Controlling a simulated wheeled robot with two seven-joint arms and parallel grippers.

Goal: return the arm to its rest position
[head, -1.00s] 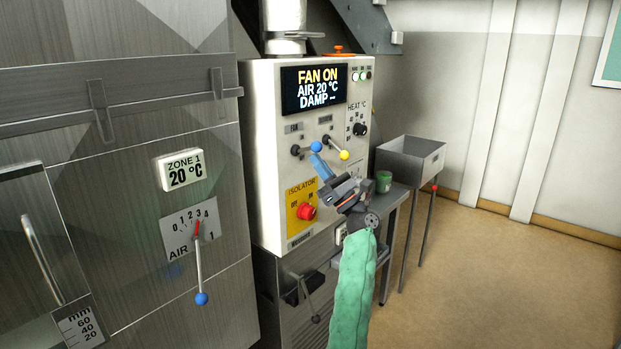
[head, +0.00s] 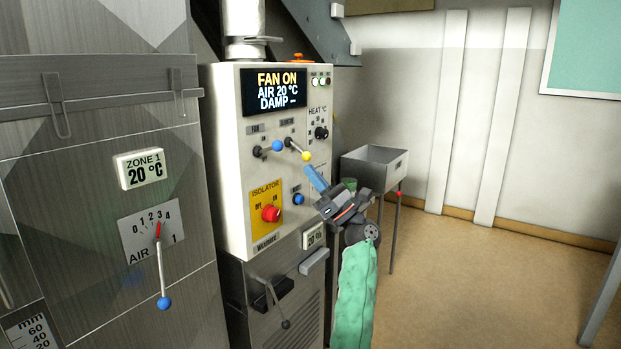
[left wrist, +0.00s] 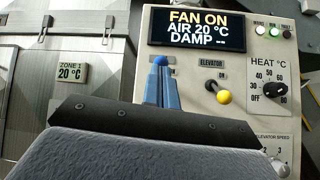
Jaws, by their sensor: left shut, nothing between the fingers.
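My left gripper (head: 315,178) is in front of the control panel (head: 228,160), its blue fingers shut with nothing between them. Its green-sleeved arm rises from the bottom of the head view. In the left wrist view the blue fingers (left wrist: 161,88) point up toward the blue-knobbed fan lever; I cannot tell there how far off they are. In the head view the fan lever (head: 277,146) and the yellow-knobbed elevator lever (head: 305,156) are clear of the gripper. The display (head: 275,90) reads FAN ON, AIR 20 °C. My right gripper is not in view.
A yellow isolator plate with a red knob (head: 270,213) is left of the gripper. The steel dryer wall (head: 80,200) stands left. The floor at right is free.

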